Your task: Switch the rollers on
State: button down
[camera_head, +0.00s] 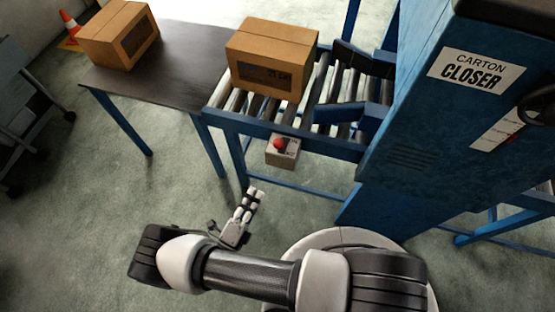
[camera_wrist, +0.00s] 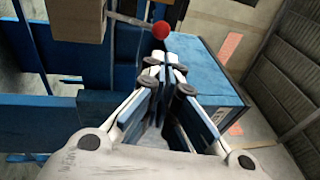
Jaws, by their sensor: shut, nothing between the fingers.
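A small beige switch box (camera_head: 283,158) hangs under the near rail of the roller conveyor (camera_head: 262,124). A red ball knob (camera_head: 279,143) shows on it. In the wrist view the red knob (camera_wrist: 161,29) sits at the end of a thin rod that runs from a brownish box (camera_wrist: 76,18), which looks like the switch box. My gripper (camera_head: 256,191) is below and left of the switch box in the head view, apart from it. In the wrist view its fingertips (camera_wrist: 166,68) are together and empty, with the knob just above them in the picture.
A carton (camera_head: 272,55) rests on the rollers. Another carton (camera_head: 118,35) stands on the dark table (camera_head: 185,55) at left. The blue carton closer machine (camera_head: 430,130) rises at right. Blue conveyor legs (camera_head: 236,155) stand near my gripper. An orange cone (camera_head: 69,25) is far left.

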aim_at(280, 147)
jog(key=x, duration=1.3)
jog(key=shift+w+d+b, duration=0.25)
jog(key=shift+w+b, duration=0.05)
jog(key=shift+w, duration=0.05)
jog(key=shift+r, duration=0.1)
